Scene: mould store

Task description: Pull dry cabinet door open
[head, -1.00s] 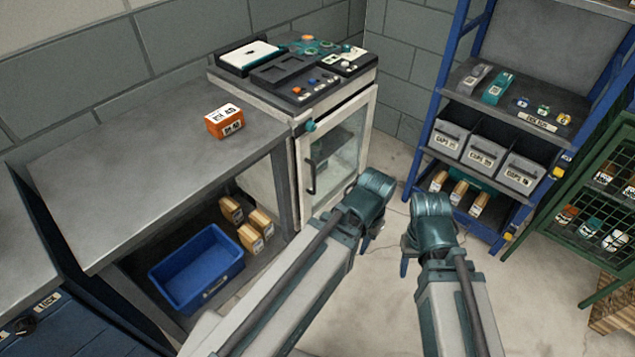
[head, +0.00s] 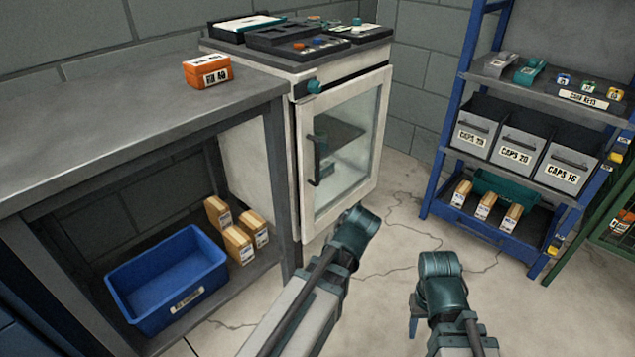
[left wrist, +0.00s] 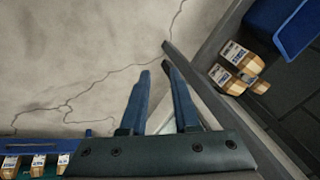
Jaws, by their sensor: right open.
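The dry cabinet (head: 262,165) is a white box at the end of the bench. Its glass door (head: 350,135) looks shut, with a dark upright handle (head: 317,160) on the door's left side. My left arm reaches in below and right of the handle, apart from it; its fingers are hidden in the head view. In the left wrist view my left gripper (left wrist: 156,70) has its two blue fingers apart, with nothing seen between them but floor and a pale surface. My right gripper (head: 415,318) points down over the floor, open, right of the left arm and clear of the cabinet.
The grey bench (head: 120,115) bears an orange box (head: 207,71); a blue bin (head: 165,275) and several tan boxes (head: 238,245) sit below. Trays lie on the cabinet top. A blue shelf rack (head: 450,135) with grey bins stands right. Cracked floor (head: 400,215) before the cabinet is clear.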

